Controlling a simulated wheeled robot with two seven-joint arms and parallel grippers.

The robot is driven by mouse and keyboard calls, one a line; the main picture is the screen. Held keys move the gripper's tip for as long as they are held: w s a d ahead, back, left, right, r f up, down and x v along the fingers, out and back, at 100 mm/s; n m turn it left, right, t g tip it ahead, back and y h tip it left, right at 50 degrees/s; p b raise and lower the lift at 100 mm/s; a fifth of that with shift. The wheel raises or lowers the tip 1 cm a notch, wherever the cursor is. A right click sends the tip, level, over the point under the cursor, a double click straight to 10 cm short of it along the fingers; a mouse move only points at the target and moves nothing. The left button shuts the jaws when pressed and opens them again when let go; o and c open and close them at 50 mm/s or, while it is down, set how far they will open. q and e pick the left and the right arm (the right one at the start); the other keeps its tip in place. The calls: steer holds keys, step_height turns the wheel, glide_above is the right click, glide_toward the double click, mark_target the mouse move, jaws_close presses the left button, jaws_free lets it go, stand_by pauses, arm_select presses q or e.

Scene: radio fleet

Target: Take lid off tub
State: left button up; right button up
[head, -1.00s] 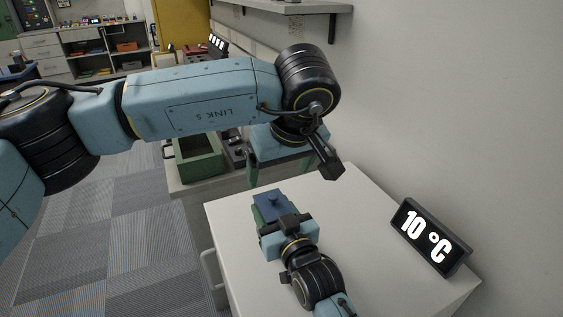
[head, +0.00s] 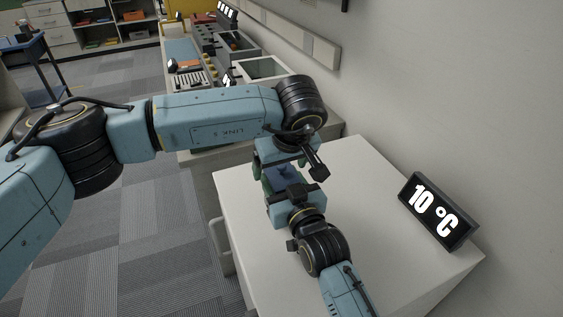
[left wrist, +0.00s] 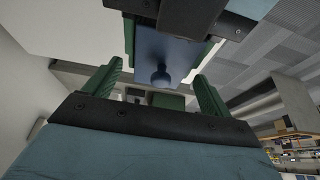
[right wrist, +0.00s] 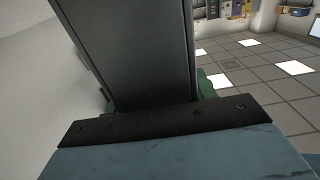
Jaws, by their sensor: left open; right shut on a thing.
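The blue lid (left wrist: 170,48) has a round knob (left wrist: 161,76) and faces my left gripper in the left wrist view. In the head view a bit of the lid (head: 285,172) shows between my two grippers. My left gripper (left wrist: 158,70) is open, its green fingers on either side of the knob and apart from it. My right gripper (head: 284,186) is shut on the tub from the near side. The dark grey tub (right wrist: 135,50) fills the middle of the right wrist view. In the head view the grippers mostly hide the tub.
The tub is at the white table (head: 350,200), near its far left part. A black display reading 10 °C (head: 437,210) stands at the right by the wall. A bench with trays and boxes (head: 215,60) lies beyond. The table's right middle is clear.

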arm_select(q)
steer(key=c, duration=1.2)
steer(key=shift+r, duration=0.25)
steer(key=shift+r, duration=0.95)
steer(key=shift+r, duration=1.95)
arm_select(e)
steer(key=o, duration=1.5)
steer(key=shift+s, duration=0.1)
